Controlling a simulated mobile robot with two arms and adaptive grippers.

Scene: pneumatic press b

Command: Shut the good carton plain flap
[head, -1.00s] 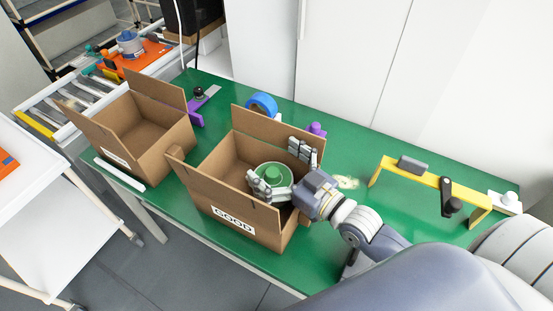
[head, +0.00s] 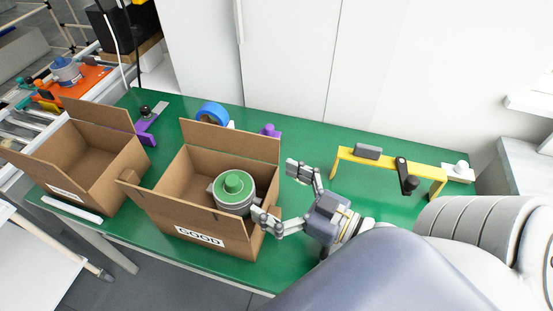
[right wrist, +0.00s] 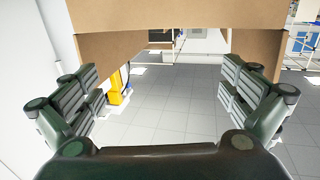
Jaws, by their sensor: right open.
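The good carton (head: 165,211), brown cardboard with a GOOD label on its front, stands open on the green table. I cannot tell which flap is the plain one. A grey round part with a green top (head: 235,188) sits inside the carton. My right gripper (head: 277,193) is open and empty at the carton's right side, one finger close to the front right corner. In the right wrist view, cardboard (right wrist: 180,12) spans the top, beyond the open fingers. My left gripper is out of view.
A second open carton (head: 105,178) stands to the left. A yellow bar fixture (head: 390,166) stands at the right. Green table (head: 310,125) is clear between fixture and cartons.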

